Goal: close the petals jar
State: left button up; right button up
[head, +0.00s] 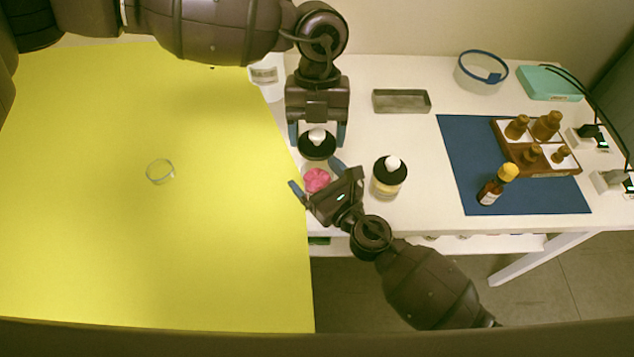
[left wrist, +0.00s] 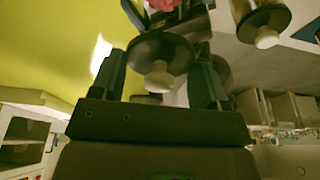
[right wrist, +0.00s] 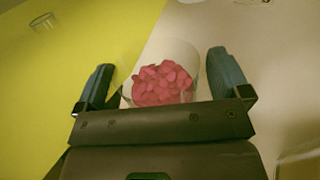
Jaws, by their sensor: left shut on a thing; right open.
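The petals jar (head: 317,180) stands uncovered on the white table, filled with pink petals; they show from above in the right wrist view (right wrist: 163,84). My right gripper (head: 316,178) is open, with its fingers on either side of the jar and a gap beside the glass. My left gripper (head: 318,135) is shut on a black lid (head: 317,151) with a white knob and holds it just behind the jar. The lid also shows between the fingers in the left wrist view (left wrist: 160,55).
A second jar (head: 388,180) with a black lid and white knob stands right of the petals jar. A blue mat (head: 455,165) with a wooden bottle rack (head: 530,160) lies further right. A grey tray (head: 401,101) is behind. A small glass dish (head: 160,171) sits on the yellow surface.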

jog(key=shift+c, duration=0.3)
jog(key=c, duration=1.3)
pick_arm(q)
send_over(317, 178)
jog(key=shift+f, duration=2.45)
jog(key=shift+f, duration=0.9)
jog(key=shift+f, duration=0.65)
jog(key=o, duration=1.1)
jog(key=shift+c, duration=0.2)
